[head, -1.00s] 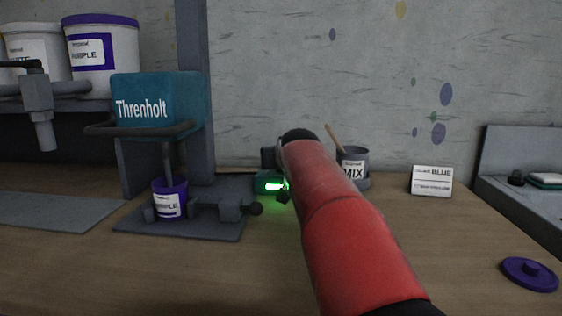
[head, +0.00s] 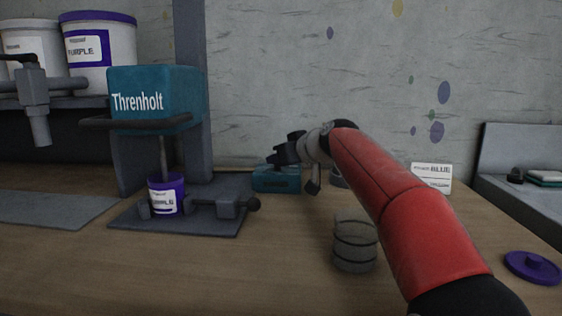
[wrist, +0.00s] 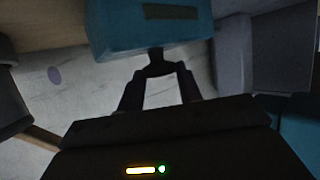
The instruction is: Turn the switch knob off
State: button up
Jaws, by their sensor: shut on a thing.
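The switch is a small teal box (head: 277,180) on the table right of the Threnholt machine. Its front strip is dark. In the wrist view the teal box (wrist: 150,35) fills the top, with a dark strip on it. A dark knob (wrist: 156,56) sticks out of its near side. My gripper (wrist: 157,70) has its fingertips closed on this knob. In the head view my gripper (head: 276,158) is at the top of the box, reaching in from the right. The knob's exact angle cannot be told.
The teal Threnholt machine (head: 150,100) stands left, with a purple-labelled tin (head: 166,195) clamped below it. A clear ringed container (head: 355,243) stands near my arm. A white card (head: 431,177) and purple lid (head: 532,267) are right. The front table is clear.

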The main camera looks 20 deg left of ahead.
jog(key=shift+d+n+g+y, duration=0.1)
jog(key=shift+n+g+y, duration=0.3)
jog(key=shift+n+g, duration=0.2)
jog(key=o, duration=1)
jog(key=b+v, duration=0.2)
jog(key=v, duration=0.5)
jog(key=shift+d, duration=0.35)
jog(key=shift+s+r, duration=0.1)
